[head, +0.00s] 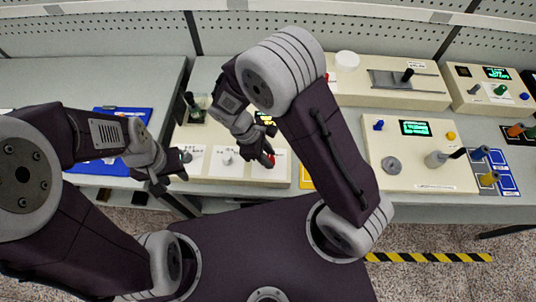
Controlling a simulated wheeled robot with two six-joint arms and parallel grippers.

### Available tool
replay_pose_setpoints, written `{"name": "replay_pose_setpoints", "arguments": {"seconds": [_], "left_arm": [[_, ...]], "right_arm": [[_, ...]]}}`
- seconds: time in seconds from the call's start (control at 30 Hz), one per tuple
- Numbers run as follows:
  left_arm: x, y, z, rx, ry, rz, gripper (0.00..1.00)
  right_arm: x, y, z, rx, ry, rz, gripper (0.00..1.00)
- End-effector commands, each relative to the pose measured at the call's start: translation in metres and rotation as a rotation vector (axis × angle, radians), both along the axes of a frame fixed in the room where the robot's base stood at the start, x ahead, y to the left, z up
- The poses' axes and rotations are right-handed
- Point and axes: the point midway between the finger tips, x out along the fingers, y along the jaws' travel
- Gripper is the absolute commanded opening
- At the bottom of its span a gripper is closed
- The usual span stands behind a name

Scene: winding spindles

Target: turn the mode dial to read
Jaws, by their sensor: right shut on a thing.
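My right gripper (268,158) reaches down over the front right part of a cream control panel (215,140). It is shut on a small red knob (274,160), mostly hidden by the fingers, on a white plate. Two more white plates to its left carry a grey knob (227,158) and a dark knob (187,157). The plate lettering is too small to read, so I cannot tell which control is the mode dial or where it points. My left gripper (169,183) is open and empty, in front of the panel's left end.
A second cream panel (430,178) at the right has a green display (415,128), a grey disc (392,165) and small knobs. A slider box (390,88) stands behind it. A blue mat (97,166) lies at the left. The grey table (80,85) is clear at back left.

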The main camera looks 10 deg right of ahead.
Motion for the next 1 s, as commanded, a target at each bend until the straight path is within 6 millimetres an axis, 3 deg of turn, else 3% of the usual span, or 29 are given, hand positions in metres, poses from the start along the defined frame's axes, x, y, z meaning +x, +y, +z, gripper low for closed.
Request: {"name": "replay_pose_setpoints", "arguments": {"seconds": [0.5,1.0], "left_arm": [[0.0,0.0,0.027,0.0,0.0,0.0,0.36],[0.0,0.0,0.039,0.0,0.0,0.0,0.36]], "right_arm": [[0.004,0.0,0.003,0.003,-0.004,-0.4,0.0],[0.006,-0.002,0.002,0.005,-0.006,-0.698,0.0]]}}
